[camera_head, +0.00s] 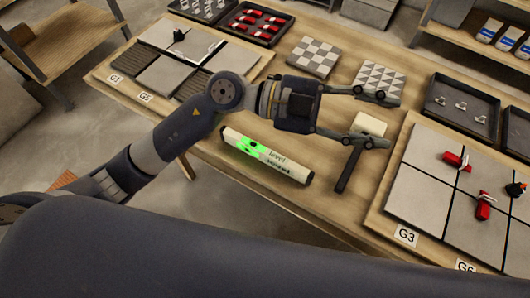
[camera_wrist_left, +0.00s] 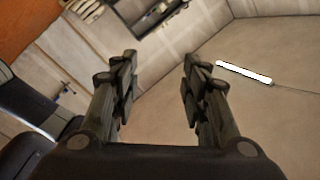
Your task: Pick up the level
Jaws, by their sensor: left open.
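The level (camera_head: 266,155) is a cream bar with green glowing marks and dark lettering. It lies on the wooden table near its front edge in the head view. My left gripper (camera_head: 388,119) is open and empty, stretched to the right above the table. Its fingers are beyond the level, up and to the right of it, and do not touch it. The left wrist view shows the two open fingers (camera_wrist_left: 158,82) with nothing between them; I cannot make out the level there. My right gripper is not in view.
A mallet (camera_head: 369,124) with a pale head and dark handle lies by my left fingers. Grey tile panels (camera_head: 430,195) with red clips are at the right, more panels (camera_head: 165,75) at the left. Trays (camera_head: 256,22) and patterned tiles (camera_head: 313,57) line the back.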

